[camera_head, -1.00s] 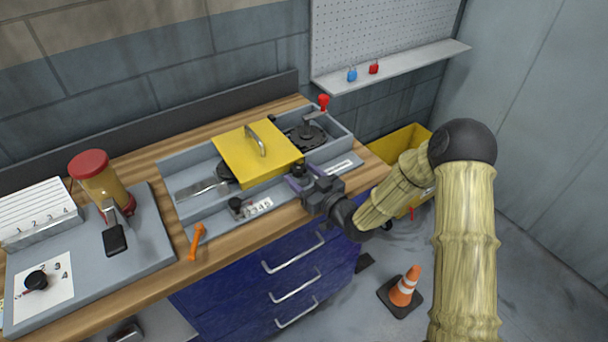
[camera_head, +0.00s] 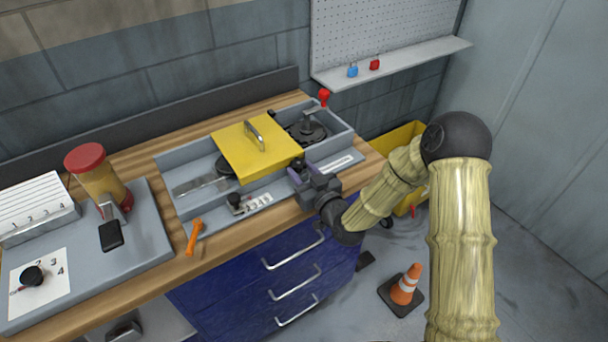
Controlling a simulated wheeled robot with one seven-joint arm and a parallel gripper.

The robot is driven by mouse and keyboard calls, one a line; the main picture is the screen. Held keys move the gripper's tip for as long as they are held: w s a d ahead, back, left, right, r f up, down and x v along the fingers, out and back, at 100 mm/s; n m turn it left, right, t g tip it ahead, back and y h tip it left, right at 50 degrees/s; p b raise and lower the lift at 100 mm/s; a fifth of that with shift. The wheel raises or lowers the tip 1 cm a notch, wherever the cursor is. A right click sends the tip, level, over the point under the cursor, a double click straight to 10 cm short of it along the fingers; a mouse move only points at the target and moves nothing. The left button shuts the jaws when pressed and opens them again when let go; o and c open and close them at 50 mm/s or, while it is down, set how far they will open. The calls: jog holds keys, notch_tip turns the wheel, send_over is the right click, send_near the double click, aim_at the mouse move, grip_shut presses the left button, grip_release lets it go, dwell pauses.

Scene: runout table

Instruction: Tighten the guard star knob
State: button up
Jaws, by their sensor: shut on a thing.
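The yellow guard (camera_head: 239,154) with its grey arched handle (camera_head: 256,136) lies across the middle of the grey runout trough on the bench. The dark star knob (camera_head: 298,163) is at the guard's front right corner and is partly hidden by my gripper. My gripper (camera_head: 302,173) reaches in from the right, low over the trough's front edge, and is shut on the knob. Its fingertips are small in this view and partly covered by the wrist, so the exact grip is hard to see.
A black knob (camera_head: 235,203) with a number plate sits left of my gripper on the trough's front. An orange tool (camera_head: 193,237) lies near the bench edge. A red-handled crank (camera_head: 323,98) stands behind. A yellow bin (camera_head: 405,210) and traffic cone (camera_head: 407,285) are on the floor.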

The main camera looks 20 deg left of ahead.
jog(key=shift+s+a+m+t+h+b, duration=0.1)
jog(key=shift+a+m+t+h+b, duration=0.05)
jog(key=shift+m+t+h+b, duration=0.6)
jog(key=shift+s+a+m+t+h+b, duration=0.15)
jog(key=shift+m+t+h+b, duration=0.25)
jog(key=shift+m+t+h, duration=0.5)
jog(key=shift+h, duration=0.35)
jog(key=o, duration=1)
jog(key=shift+r, duration=0.1)
jog(key=shift+c, duration=0.2)
jog(key=shift+d, duration=0.15)
